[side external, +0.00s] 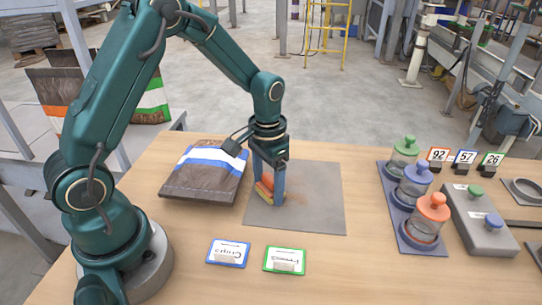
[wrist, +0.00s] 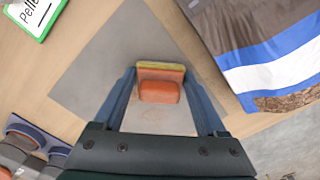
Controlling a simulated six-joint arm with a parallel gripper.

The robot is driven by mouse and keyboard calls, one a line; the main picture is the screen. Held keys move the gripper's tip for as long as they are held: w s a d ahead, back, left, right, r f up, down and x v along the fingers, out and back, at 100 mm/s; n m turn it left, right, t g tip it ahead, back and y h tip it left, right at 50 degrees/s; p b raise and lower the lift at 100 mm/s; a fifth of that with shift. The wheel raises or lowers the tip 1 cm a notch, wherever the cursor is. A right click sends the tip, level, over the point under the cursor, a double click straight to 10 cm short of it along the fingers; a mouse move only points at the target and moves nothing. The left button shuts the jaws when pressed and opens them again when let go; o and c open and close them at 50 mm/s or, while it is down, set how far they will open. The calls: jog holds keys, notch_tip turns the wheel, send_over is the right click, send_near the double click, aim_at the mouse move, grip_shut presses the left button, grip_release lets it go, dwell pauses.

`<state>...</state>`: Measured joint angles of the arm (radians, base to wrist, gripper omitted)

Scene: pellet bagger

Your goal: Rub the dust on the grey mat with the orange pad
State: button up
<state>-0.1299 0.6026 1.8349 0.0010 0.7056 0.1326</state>
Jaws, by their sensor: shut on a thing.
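The orange pad (side external: 266,187) is between the blue fingers of my gripper (side external: 269,190), low over the left part of the grey mat (side external: 317,206). In the wrist view the pad (wrist: 160,92) sits between the two fingertips of my gripper (wrist: 159,80), with a yellowish layer along its far side. My gripper is shut on it. The pad looks to be at the mat's surface, but I cannot tell for certain whether it touches. A faint brownish dust patch (side external: 297,197) shows on the mat just right of the pad.
A brown bag with a blue and white band (side external: 207,170) lies left of the mat. A blue-edged card (side external: 228,253) and a green-edged card (side external: 285,260) lie in front. Lidded jars (side external: 432,215) on a tray and a grey box (side external: 478,220) stand right. Wood between mat and tray is clear.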

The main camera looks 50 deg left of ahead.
jog(key=shift+r, duration=2.95)
jog(key=shift+w, duration=0.1)
jog(key=shift+r, duration=1.5)
jog(key=shift+r, duration=0.1)
